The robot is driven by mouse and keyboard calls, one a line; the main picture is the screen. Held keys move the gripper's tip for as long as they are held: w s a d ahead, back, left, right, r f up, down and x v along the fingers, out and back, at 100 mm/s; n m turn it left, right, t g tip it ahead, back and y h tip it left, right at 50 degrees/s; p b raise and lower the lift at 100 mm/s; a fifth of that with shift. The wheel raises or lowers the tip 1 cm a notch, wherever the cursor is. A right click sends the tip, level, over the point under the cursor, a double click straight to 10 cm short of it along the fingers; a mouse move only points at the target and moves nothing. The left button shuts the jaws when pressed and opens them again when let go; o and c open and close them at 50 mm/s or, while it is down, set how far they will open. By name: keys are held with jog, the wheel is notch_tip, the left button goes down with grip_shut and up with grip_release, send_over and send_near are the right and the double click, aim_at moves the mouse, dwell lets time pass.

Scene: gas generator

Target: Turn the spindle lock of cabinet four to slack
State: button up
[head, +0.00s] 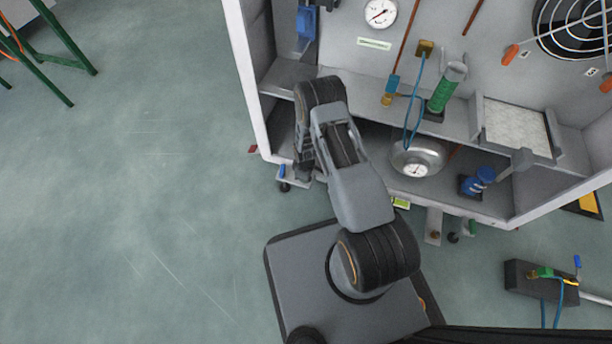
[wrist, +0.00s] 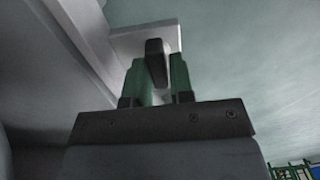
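In the wrist view, a dark upright lever (wrist: 156,60) stands out from a pale plate (wrist: 120,40) on a white cabinet edge. It looks like the spindle lock, but no label shows. My gripper (wrist: 161,80) has its two green fingers on either side of this lever. I cannot tell whether they touch it or a small gap remains. In the head view, my arm reaches to the lower left corner of the open cabinet (head: 243,75) and mostly hides my gripper there. A small plate with a blue piece (head: 282,171) and a dark knob (head: 284,187) shows beside it.
The cabinet holds a gauge (head: 380,12), a round metal vessel (head: 418,158), a green cylinder (head: 447,87) and a blue valve (head: 478,180). A dark box with cables (head: 530,278) lies at the lower right. Green legs (head: 62,45) stand far left. The floor at left is clear.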

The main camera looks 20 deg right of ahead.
jog(key=o, duration=0.4)
jog(key=shift+c, duration=0.2)
notch_tip(320, 180, up, 14)
jog(key=p, duration=0.5)
jog(key=shift+p, duration=0.4)
jog(key=shift+f, duration=0.15)
notch_tip(320, 180, up, 37)
jog(key=s+m+t+p, duration=0.15)
jog(key=m+p, duration=0.25)
jog(key=p, duration=1.2)
jog(key=s+r+m+p, duration=0.2)
jog(key=s+r+p, duration=0.3)
jog(key=r, duration=0.6)
jog(key=s+r+m+t+p, duration=0.1)
jog(key=s+r+p, duration=0.4)
jog(key=r, duration=0.7)
jog(key=s+r+m+t+p, duration=0.1)
jog(key=s+r+m+p, duration=0.3)
jog(key=r+p, duration=0.3)
jog(key=v, duration=0.4)
jog(key=shift+s+r, duration=0.25)
jog(key=shift+r, duration=0.05)
